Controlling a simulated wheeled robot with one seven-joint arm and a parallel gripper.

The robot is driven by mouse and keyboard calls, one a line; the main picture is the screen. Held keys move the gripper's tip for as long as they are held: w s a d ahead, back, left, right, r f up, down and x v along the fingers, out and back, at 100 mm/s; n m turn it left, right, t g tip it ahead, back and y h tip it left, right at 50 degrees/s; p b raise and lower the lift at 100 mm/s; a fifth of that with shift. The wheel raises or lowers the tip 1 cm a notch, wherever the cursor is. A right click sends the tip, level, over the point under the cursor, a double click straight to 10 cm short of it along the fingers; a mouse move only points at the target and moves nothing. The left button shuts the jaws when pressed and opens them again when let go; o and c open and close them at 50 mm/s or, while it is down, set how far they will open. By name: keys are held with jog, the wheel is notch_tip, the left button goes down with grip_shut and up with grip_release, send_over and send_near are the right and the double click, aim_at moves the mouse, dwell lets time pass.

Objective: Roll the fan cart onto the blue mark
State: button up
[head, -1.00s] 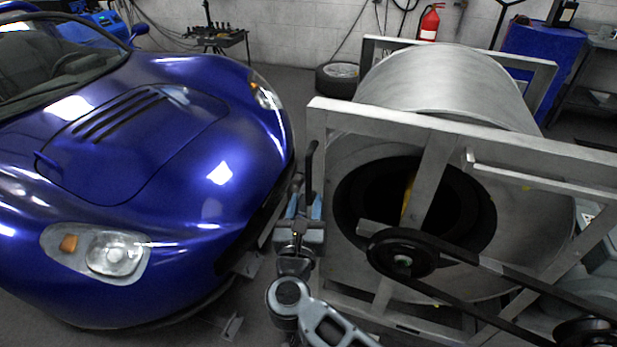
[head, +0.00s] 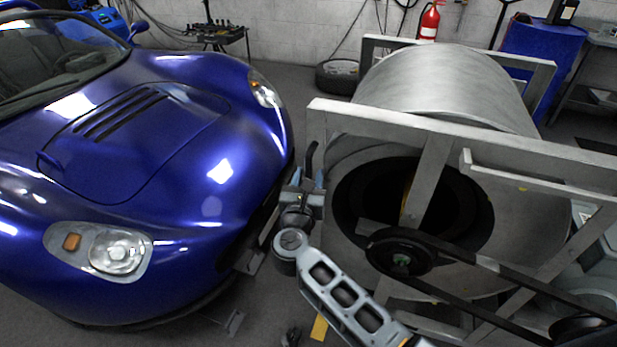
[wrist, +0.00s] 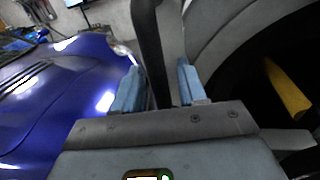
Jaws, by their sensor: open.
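The large drum fan (head: 450,85), which I take to be the fan cart, stands right of centre in a grey metal frame (head: 380,121). A black upright bar (head: 309,160) with a bent top rises at the frame's left side; its mounting is hidden. My gripper (head: 306,186) is at this bar, between the car and the frame. In the wrist view, my open gripper (wrist: 158,86) has one blue finger on each side of the black bar (wrist: 152,45). I cannot tell whether either finger touches it. I see no blue floor mark.
A blue car (head: 150,140) stands close on the left, leaving a narrow gap to the frame. A belt and pulley (head: 402,250) are on the frame's front. A yellow strip (head: 319,327) shows low beside my arm. A tyre (head: 338,76) and fire extinguisher (head: 430,20) are behind.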

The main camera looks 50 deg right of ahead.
grip_shut()
dwell(0.4)
jog(key=shift+s, duration=0.1)
